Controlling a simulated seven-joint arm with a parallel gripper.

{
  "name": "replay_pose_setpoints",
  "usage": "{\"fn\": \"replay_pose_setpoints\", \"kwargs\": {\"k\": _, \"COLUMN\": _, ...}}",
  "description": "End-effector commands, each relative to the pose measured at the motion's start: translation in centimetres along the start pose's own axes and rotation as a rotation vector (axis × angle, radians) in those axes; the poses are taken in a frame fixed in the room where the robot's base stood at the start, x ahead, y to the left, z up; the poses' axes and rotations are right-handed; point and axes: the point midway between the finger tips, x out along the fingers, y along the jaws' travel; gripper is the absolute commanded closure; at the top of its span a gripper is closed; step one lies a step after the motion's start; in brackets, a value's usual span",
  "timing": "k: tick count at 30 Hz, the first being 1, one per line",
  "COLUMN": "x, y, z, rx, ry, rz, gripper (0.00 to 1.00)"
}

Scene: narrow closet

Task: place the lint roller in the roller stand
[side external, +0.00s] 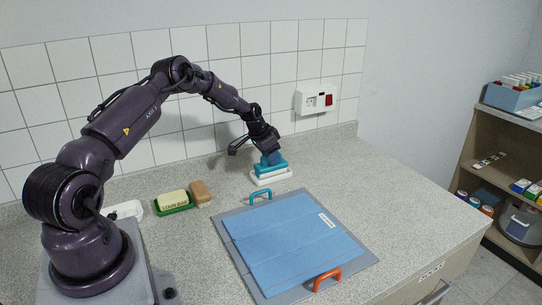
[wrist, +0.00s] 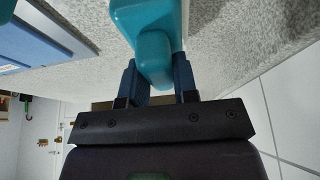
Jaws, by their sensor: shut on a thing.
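My gripper (side external: 265,150) is at the back of the counter, pointing down, shut on a teal object (side external: 272,165). In the wrist view, my two blue fingers (wrist: 160,82) are on either side of its rounded teal end (wrist: 152,50). The teal object is just above a white base (side external: 271,177); I cannot tell whether the base is part of it or a separate stand. No clear roller shape shows, so I cannot tell whether the teal object is the lint roller. A white item (side external: 125,210) by my arm's base is partly hidden and not identifiable.
A green soap dish (side external: 174,208) and brown brush (side external: 201,193) lie left. The right counter is clear.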

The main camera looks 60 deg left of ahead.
Motion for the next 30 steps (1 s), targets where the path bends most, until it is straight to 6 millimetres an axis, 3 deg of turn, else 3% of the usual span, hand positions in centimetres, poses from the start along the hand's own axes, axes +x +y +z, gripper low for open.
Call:
{"fn": "replay_pose_setpoints", "kwargs": {"k": 1, "x": 0.2, "y": 0.0, "z": 0.1, "rx": 0.000, "ry": 0.000, "rz": 0.000, "gripper": 0.92}}
{"fn": "replay_pose_setpoints", "kwargs": {"k": 2, "x": 0.2, "y": 0.0, "z": 0.1, "rx": 0.000, "ry": 0.000, "rz": 0.000, "gripper": 0.68}}
{"fn": "replay_pose_setpoints", "kwargs": {"k": 5, "x": 0.2, "y": 0.0, "z": 0.1, "rx": 0.000, "ry": -0.001, "rz": 0.001, "gripper": 0.47}}
{"fn": "replay_pose_setpoints", "kwargs": {"k": 17, "x": -0.8, "y": -0.1, "z": -0.1, "rx": 0.000, "ry": 0.001, "rz": -0.001, "gripper": 0.47}}
{"fn": "replay_pose_setpoints", "kwargs": {"k": 30, "x": -9.6, "y": 0.0, "z": -0.1, "rx": 0.000, "ry": 0.001, "rz": -0.002, "gripper": 0.47}}
